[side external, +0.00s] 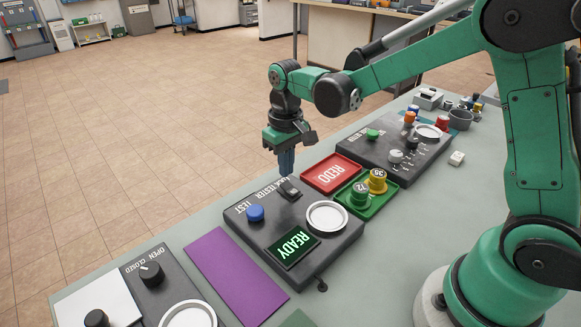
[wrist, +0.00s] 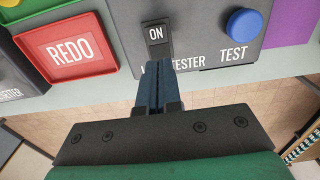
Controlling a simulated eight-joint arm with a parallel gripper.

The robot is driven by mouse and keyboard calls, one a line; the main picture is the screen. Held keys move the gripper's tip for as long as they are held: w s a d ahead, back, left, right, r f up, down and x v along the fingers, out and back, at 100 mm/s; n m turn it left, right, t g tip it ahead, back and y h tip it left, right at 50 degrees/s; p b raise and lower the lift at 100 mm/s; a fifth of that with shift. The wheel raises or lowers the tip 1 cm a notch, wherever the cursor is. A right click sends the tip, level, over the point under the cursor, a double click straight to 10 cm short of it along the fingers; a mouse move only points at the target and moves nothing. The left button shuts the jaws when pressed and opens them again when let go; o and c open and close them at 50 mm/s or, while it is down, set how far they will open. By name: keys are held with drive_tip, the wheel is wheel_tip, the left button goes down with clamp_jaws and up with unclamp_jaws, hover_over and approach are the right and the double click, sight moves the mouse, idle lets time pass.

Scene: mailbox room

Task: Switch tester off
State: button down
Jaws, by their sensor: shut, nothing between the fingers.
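The tester (side external: 308,222) is a dark grey box with a blue TEST button (side external: 256,213), a white ring (side external: 327,217) and a lit screen (side external: 292,247) reading READY in green. Its black rocker switch (side external: 290,189) sits near the box's far edge; in the wrist view the switch (wrist: 156,38) carries the word ON. My gripper (side external: 286,172) points down just above the switch, its blue fingers shut and empty. In the wrist view the fingertips (wrist: 158,66) overlap the switch's lower end; I cannot tell whether they touch it. The fingers hide part of the tester's label.
A red REDO tray (side external: 331,173) and a green tray (side external: 350,199) with yellow and green knobbed pieces lie beside the tester. Another grey panel (side external: 390,150) with knobs stands beyond. A purple mat (side external: 235,272) and an OPEN/CLOSED panel (side external: 152,290) lie on the other side.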

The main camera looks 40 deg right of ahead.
sight(287, 186)
drive_tip(key=shift+f, duration=1.4)
idle(0.9)
drive_tip(key=shift+r, duration=3.5)
drive_tip(key=shift+s+r, duration=0.15)
drive_tip(key=s+r+t, duration=0.2)
drive_tip(key=s+t, duration=0.5)
drive_tip(key=s, duration=0.3)
drive_tip(key=shift+d+r, duration=0.2)
drive_tip(key=shift+d, duration=0.05)
